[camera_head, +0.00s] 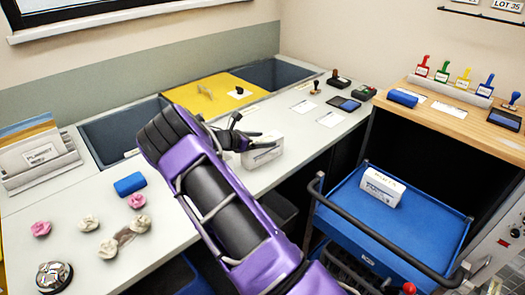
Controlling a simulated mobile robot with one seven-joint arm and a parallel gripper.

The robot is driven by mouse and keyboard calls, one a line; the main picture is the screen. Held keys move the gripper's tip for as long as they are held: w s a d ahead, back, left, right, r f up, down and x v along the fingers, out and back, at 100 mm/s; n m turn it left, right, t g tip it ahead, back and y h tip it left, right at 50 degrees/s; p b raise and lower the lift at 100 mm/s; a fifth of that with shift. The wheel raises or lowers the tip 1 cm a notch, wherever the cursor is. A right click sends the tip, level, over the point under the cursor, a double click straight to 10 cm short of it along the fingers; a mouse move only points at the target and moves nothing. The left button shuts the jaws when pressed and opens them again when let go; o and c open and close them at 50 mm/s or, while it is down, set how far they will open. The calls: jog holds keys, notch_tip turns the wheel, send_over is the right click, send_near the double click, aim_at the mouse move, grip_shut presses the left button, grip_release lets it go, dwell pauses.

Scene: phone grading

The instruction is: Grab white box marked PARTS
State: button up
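A white box (262,155) stands on the grey counter near its front edge, with dark marking too small to read. My gripper (252,138), black, is at the upper left of this box, and its dark fingers overlap the box's top in the picture. I cannot tell whether they touch it or whether they are open or shut. A second white box (382,187) sits on the blue cart (415,240), with dark lettering on its top and front that I cannot read clearly. My purple arm hides part of the counter.
A yellow panel (208,97) lies between sunken bins at the back. Crumpled pieces (108,248), a blue block (130,184) and a silver bell (54,275) are on the left counter. Stamps (462,80) stand on the wooden shelf at right. The cart's dark rail (380,240) runs along its front.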

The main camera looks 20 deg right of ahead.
grip_shut()
jog(key=shift+r, duration=0.2)
